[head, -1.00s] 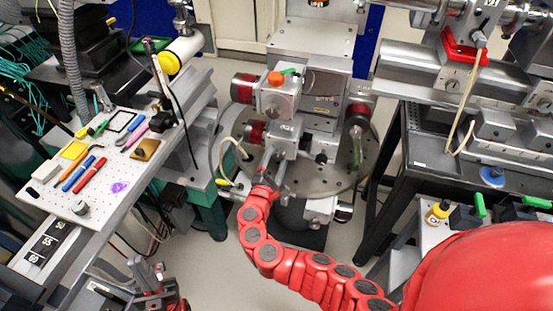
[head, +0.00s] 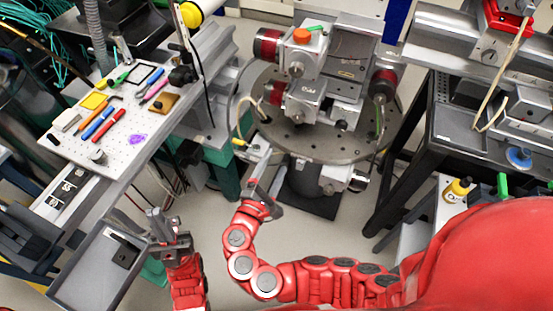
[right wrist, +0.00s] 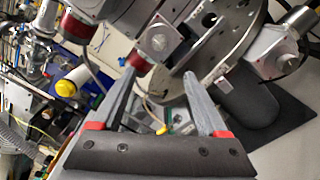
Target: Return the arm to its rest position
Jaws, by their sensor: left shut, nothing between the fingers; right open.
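My right arm reaches in from the right in the head view. Its gripper (head: 265,180) is just below the front of the round stage plate (head: 330,146). In the right wrist view the two grey fingers of this gripper (right wrist: 160,88) stand wide apart, with nothing held between them. My left gripper (head: 158,222) is at the lower left in the head view, its fingers pointing up the picture. It is shut and empty, beside the grey tray-like panel (head: 84,274).
The motor stage (head: 319,101) stands above my right gripper. A white pegboard (head: 75,152) with pens and tools is at the left. A black table (head: 420,165) stands at the right, with a yellow-capped bottle (head: 457,190) below. Floor (head: 222,240) shows between my grippers.

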